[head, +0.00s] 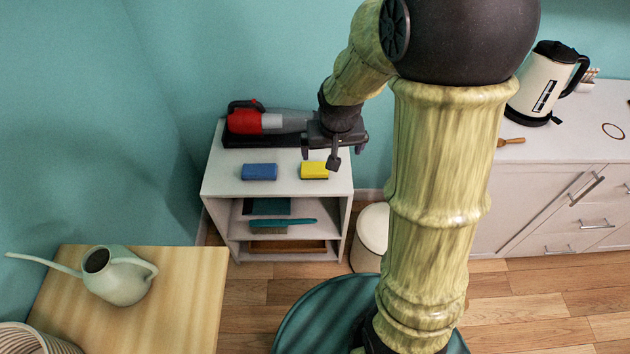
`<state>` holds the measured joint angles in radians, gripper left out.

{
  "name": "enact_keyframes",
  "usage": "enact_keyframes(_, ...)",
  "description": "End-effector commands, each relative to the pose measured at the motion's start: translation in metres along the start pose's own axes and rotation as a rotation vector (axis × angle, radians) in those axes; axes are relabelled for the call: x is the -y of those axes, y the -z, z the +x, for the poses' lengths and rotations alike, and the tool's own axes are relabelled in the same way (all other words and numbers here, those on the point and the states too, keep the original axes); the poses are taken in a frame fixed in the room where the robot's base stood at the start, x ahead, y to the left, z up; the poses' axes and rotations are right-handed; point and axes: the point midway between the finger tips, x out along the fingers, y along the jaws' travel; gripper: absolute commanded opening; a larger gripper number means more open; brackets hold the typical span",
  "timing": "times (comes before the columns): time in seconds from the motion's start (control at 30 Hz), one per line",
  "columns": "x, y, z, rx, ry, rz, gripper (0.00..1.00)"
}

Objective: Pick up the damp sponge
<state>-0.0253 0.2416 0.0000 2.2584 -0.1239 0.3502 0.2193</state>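Two sponges lie flat on the white shelf unit (226,184): a blue sponge (259,171) and a yellow sponge (314,169) to its right. I cannot tell from their looks which one is damp. My gripper (333,153) hangs near the right side of the unit's top, by the yellow sponge and to the right of the blue one. Its fingers are apart, with nothing seen between them. It overlaps part of the yellow sponge's surroundings in the picture; I see no contact.
A red and grey handheld vacuum (266,121) lies behind the sponges. A teal brush (283,223) lies on a lower shelf. A watering can (120,277) stands on the wooden table (190,292). A kettle (545,82) stands on the right counter. A white bin (371,235) is beside the unit.

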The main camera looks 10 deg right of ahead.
Motion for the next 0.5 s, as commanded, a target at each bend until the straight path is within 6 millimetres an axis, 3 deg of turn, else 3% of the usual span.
enact_keyframes(0.03, 0.004, 0.009, 0.036, -0.009, -0.003, 0.009, 1.00)
enact_keyframes(0.3, 0.017, 0.066, 0.141, -0.067, -0.022, 0.077, 1.00)
enact_keyframes(0.4, 0.021, 0.080, 0.166, -0.084, -0.025, 0.094, 1.00)
enact_keyframes(0.5, 0.023, 0.088, 0.177, -0.094, -0.027, 0.105, 1.00)
